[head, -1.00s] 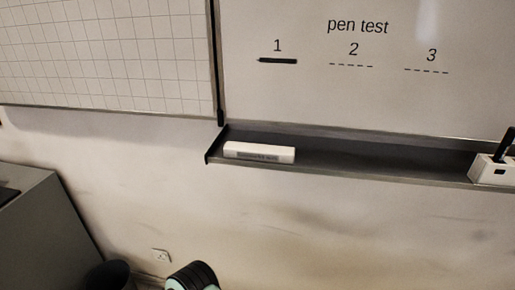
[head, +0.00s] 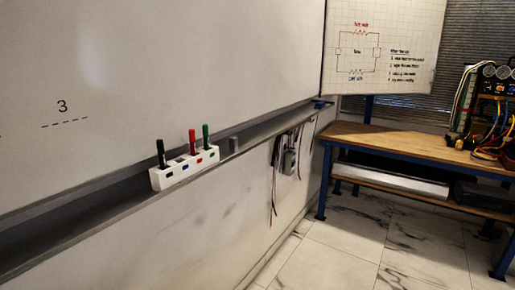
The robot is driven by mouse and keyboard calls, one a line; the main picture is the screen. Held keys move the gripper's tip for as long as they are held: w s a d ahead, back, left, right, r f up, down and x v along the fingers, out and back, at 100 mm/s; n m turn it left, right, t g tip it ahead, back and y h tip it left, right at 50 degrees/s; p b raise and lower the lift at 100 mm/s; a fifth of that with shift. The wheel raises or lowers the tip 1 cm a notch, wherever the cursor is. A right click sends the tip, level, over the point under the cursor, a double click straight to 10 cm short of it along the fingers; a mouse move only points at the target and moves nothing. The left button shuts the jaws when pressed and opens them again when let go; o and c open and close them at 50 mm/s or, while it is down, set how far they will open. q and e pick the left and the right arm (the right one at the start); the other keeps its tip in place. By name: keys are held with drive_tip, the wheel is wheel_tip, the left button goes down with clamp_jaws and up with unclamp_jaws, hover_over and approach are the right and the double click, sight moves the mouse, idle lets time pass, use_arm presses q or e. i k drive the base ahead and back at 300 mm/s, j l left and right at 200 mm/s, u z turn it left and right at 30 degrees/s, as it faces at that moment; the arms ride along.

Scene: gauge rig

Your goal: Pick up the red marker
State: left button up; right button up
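The red marker (head: 192,142) stands upright in a white marker holder (head: 172,180) on the whiteboard's tray. A black marker (head: 161,153) stands to its left and a green marker (head: 205,136) to its right in the same holder. The holder has small coloured labels on its front. The red marker's lower part is hidden inside the holder. Neither of my grippers shows in the head view.
Cables (head: 274,175) hang below the tray. A wooden workbench (head: 400,145) stands at right; tiled floor (head: 345,240) before it is clear.

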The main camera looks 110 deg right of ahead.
sight(192, 142)
drive_tip(key=z, duration=3.35)
